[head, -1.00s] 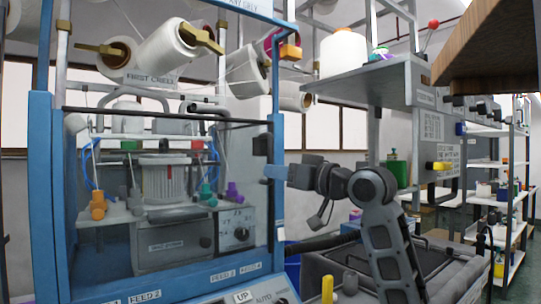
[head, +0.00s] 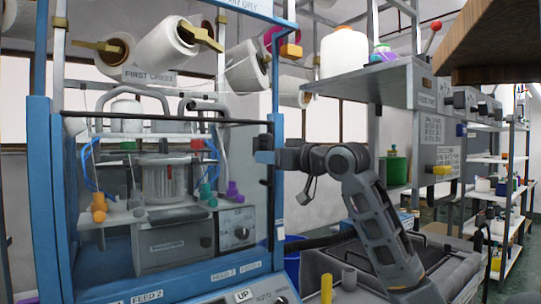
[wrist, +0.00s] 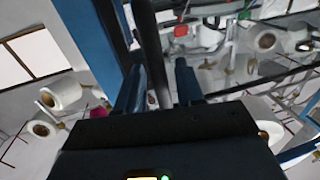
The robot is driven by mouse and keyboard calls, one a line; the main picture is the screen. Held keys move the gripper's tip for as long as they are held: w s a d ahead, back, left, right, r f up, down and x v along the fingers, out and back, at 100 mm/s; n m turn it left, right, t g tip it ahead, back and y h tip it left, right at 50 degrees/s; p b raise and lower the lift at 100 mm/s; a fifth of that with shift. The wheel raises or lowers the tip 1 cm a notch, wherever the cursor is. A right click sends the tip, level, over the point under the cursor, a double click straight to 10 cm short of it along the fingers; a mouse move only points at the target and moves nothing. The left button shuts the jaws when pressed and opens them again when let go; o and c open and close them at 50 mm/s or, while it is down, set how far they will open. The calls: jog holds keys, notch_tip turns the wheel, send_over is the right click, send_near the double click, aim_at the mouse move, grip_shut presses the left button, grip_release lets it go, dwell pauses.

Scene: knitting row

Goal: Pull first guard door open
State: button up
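The first guard door is a clear panel with a dark top edge (head: 170,115) in the blue frame of the left machine. It looks closed. Its dark upright handle (head: 268,172) is at the door's right side, partly hidden by my gripper. My gripper (head: 264,150) is at the handle's upper part, reaching in from the right. In the wrist view my gripper (wrist: 160,85) has its two blue fingers apart. A dark bar (wrist: 150,40), which looks like the handle, runs between them with a gap beside it. Contact with the fingers is not clear.
A blue frame post (head: 279,190) stands close to my gripper. A grey shelf (head: 375,82) with a white yarn cone (head: 344,52) is at the upper right. A wooden panel edge (head: 490,60) hangs at top right. An aisle with shelves (head: 500,160) lies at far right.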

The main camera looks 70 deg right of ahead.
jog(key=shift+w, duration=0.1)
grip_shut()
dwell(0.5)
